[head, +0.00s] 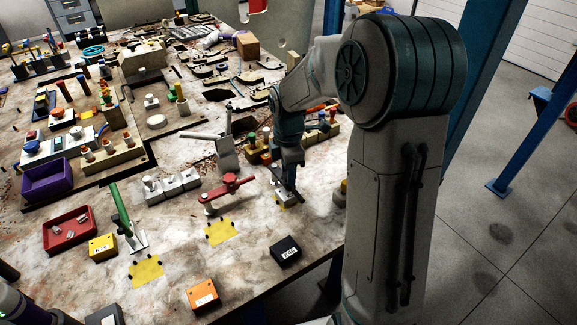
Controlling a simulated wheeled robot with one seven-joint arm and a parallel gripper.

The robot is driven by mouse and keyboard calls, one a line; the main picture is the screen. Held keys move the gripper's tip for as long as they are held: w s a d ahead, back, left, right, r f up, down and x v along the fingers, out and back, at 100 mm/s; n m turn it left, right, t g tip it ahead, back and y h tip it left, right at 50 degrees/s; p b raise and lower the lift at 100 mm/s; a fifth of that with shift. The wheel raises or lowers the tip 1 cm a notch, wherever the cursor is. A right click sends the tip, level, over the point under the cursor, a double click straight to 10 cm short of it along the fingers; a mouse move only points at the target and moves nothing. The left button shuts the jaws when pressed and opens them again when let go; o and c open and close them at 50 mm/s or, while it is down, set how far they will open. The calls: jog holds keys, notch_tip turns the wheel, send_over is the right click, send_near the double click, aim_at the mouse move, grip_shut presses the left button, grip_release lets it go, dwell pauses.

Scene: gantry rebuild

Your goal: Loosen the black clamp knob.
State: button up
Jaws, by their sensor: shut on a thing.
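My gripper (289,190) points down at the front right of the workbench, right of a red toggle clamp (226,188). It is shut on a small dark thing low over the bench, which appears to be the black clamp knob. The jaws and my arm hide most of the knob, so its shape and angle cannot be made out. A small pale and yellow patch shows just below the fingertips.
A black box (286,251), an orange box (202,296) and a yellow box (102,246) stand near the front. A green-handled clamp (124,215) stands upright left of the red clamp. A red tray (68,229) and purple bin (47,180) lie left. Colored-knob fixtures crowd behind my gripper.

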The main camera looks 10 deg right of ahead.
jog(key=shift+s+f+n+p, duration=0.1)
jog(key=shift+n+p, duration=0.25)
jog(key=shift+n, duration=0.45)
jog(key=shift+s+f+n+p, duration=0.1)
jog(key=shift+n+p, duration=0.2)
jog(key=shift+n, duration=0.5)
jog(key=o, duration=0.8)
jog(key=shift+w, duration=0.15)
jog(key=shift+r, duration=0.3)
notch_tip(320, 180, up, 13)
jog(key=shift+r, duration=0.1)
